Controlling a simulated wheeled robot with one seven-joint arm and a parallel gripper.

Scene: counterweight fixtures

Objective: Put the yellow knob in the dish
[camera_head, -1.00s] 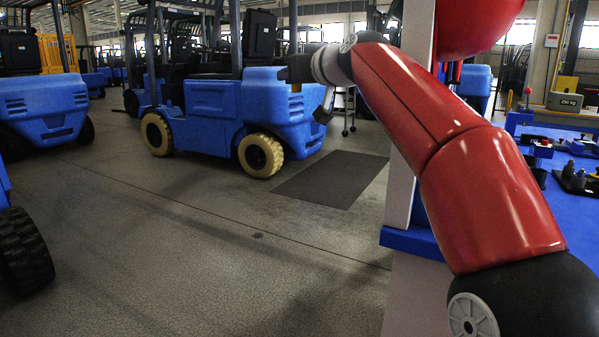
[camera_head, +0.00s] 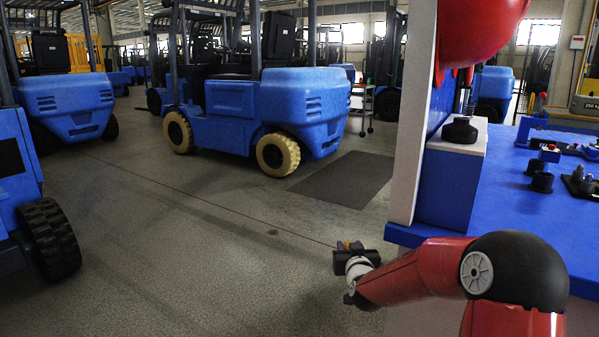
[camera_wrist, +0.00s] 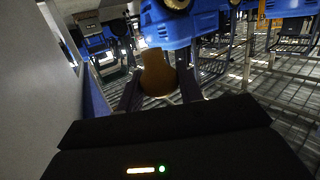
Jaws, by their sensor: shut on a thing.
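My gripper (camera_head: 350,250) is low over the open floor, left of the blue bench. In the wrist view, my gripper (camera_wrist: 158,88) is shut on the yellow knob (camera_wrist: 157,74), which looks brownish yellow in the dim light. The knob is narrow at the top of the picture and wider below, between the two dark fingers. I cannot make out a dish for certain; a small black round cup (camera_head: 541,182) stands on the bench.
The blue bench (camera_head: 500,192) fills the right side. A white post (camera_head: 413,120) and a blue box with a pale top (camera_head: 447,188) stand at its left edge. A red round body (camera_head: 475,30) hangs above. Forklifts (camera_head: 262,110) stand behind open floor.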

